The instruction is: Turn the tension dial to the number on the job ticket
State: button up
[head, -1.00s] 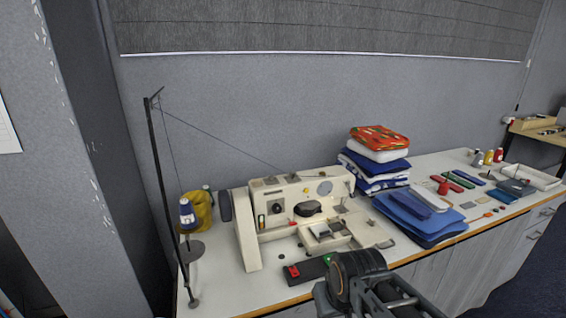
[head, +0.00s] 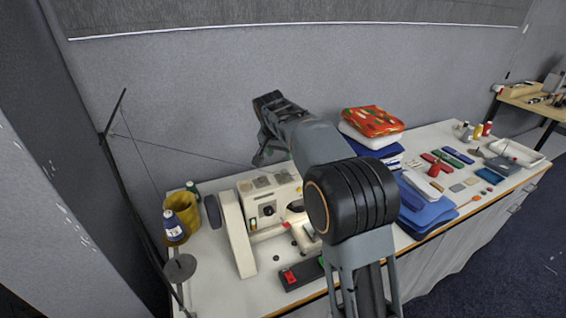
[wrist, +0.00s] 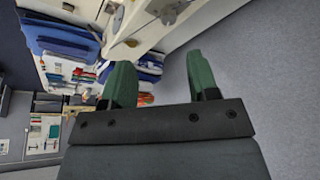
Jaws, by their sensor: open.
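The cream sewing machine (head: 233,225) stands on the table, partly hidden behind my arm. A dark round knob (head: 268,211) on its front face may be the tension dial; its numbers are too small to read. Part of a cream machine body (wrist: 138,18) also shows at the top of the wrist view. I cannot make out a job ticket. My gripper is raised above the machine, near the wall in the head view. In the wrist view its two green fingers (wrist: 161,78) are apart, with nothing between them.
A black box with a red switch (head: 289,276) lies in front. Folded cloths (head: 372,122) are stacked right, with small sewing items beyond.

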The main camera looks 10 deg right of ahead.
aim_at(284, 171)
jog(key=shift+m, duration=0.4)
jog(key=p+x, duration=0.1)
jog(key=x, duration=0.3)
jog(key=w+p+x, duration=0.1)
jog(key=x, duration=0.4)
jog(key=w+p+x, duration=0.1)
jog(key=x, duration=0.4)
jog(key=shift+a+r+p, duration=0.15)
jog(key=shift+r+p, duration=0.05)
jog(key=shift+p, duration=0.15)
jog(key=c, duration=0.9)
